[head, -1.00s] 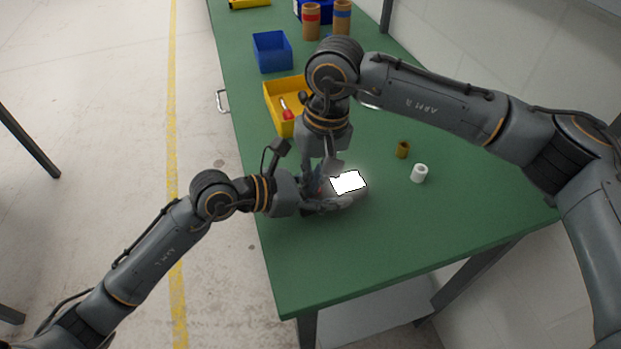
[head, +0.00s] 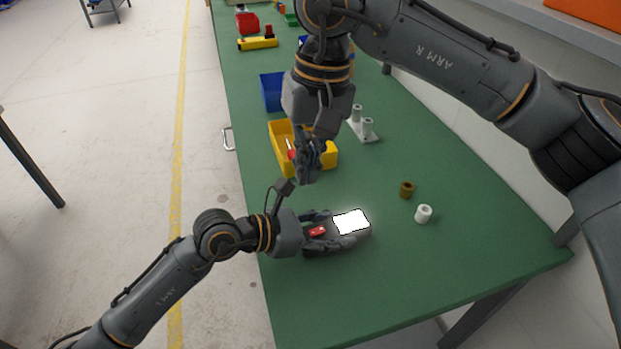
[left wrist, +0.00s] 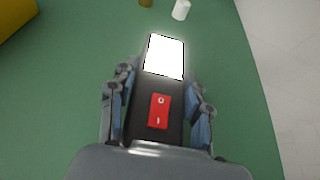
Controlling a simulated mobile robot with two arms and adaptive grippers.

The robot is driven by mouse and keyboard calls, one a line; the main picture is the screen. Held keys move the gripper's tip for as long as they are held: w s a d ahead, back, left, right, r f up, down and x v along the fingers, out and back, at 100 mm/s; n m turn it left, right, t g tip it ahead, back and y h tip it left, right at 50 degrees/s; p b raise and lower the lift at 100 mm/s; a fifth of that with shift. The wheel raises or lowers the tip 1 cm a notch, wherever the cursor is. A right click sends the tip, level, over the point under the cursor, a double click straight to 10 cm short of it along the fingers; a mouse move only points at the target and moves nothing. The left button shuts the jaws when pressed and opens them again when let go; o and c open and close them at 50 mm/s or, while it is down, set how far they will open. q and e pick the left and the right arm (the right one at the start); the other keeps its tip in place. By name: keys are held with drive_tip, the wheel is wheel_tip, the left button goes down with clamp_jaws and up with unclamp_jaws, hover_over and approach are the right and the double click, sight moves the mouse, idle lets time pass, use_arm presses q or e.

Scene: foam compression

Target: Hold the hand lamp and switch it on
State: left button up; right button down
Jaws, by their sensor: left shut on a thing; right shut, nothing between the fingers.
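The hand lamp (head: 351,222) is a dark box with a bright white, glowing panel. It sits low at the near part of the green table; whether it touches the top I cannot tell. In the left wrist view, the lamp (left wrist: 165,57) has a red rocker switch (left wrist: 159,111) marked O and I on its face. My left gripper (head: 334,230) is shut on the lamp's body, with fingers along both sides. My right gripper (head: 311,176) is shut and empty, apart from the lamp and above the table beside the yellow bin.
A yellow bin (head: 280,142) with a red-handled tool and a blue bin (head: 270,92) stand farther back. A brown cylinder (head: 406,190) and a white cylinder (head: 423,214) stand right of the lamp. The table (head: 440,262) is clear in front.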

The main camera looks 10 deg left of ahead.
idle(0.3)
use_arm(q)
drive_tip(key=o, duration=1.4)
drive_tip(key=shift+o, duration=0.2)
